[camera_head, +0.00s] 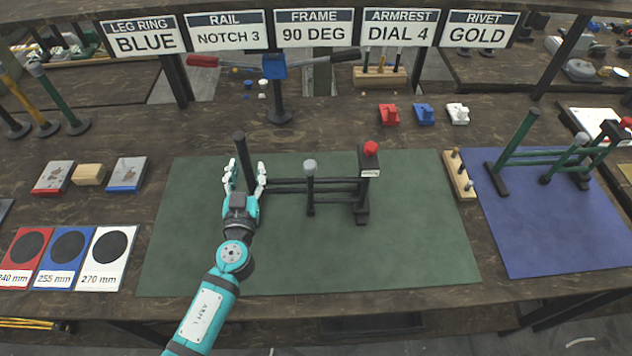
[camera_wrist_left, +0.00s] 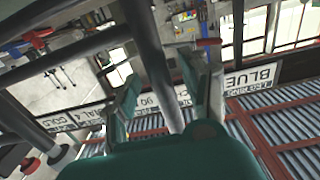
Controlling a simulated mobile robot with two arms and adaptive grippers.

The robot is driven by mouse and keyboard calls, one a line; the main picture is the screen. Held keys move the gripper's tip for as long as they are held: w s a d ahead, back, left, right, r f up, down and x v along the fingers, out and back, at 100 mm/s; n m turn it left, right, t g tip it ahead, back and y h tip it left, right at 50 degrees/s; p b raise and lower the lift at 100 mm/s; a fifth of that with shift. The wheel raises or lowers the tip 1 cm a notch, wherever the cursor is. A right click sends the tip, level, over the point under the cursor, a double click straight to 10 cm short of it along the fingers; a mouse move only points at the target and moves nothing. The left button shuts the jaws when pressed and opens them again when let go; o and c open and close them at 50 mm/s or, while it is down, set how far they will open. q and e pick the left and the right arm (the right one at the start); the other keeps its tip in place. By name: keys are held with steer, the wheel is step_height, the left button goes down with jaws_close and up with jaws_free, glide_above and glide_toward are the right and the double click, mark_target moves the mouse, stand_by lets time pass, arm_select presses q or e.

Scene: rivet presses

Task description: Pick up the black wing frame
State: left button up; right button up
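The black wing frame (camera_head: 340,188) stands on the green mat (camera_head: 400,245), with an upright post at its left end, a grey-topped post in the middle and a red-knobbed block (camera_head: 370,160) at its right. My left gripper (camera_head: 247,176) is at the left post, one finger on each side of it. In the left wrist view the dark post (camera_wrist_left: 158,70) runs between the two fingers (camera_wrist_left: 163,90), with gaps showing beside it, so the gripper looks open around it. My right gripper is in neither view.
A blue mat (camera_head: 540,235) with a green frame (camera_head: 515,140) lies to the right. A wooden peg block (camera_head: 459,175) stands between the mats. Coloured 240, 255 and 270 mm cards (camera_head: 65,258) lie at the left. The front of the green mat is clear.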

arm_select(q)
jaws_close()
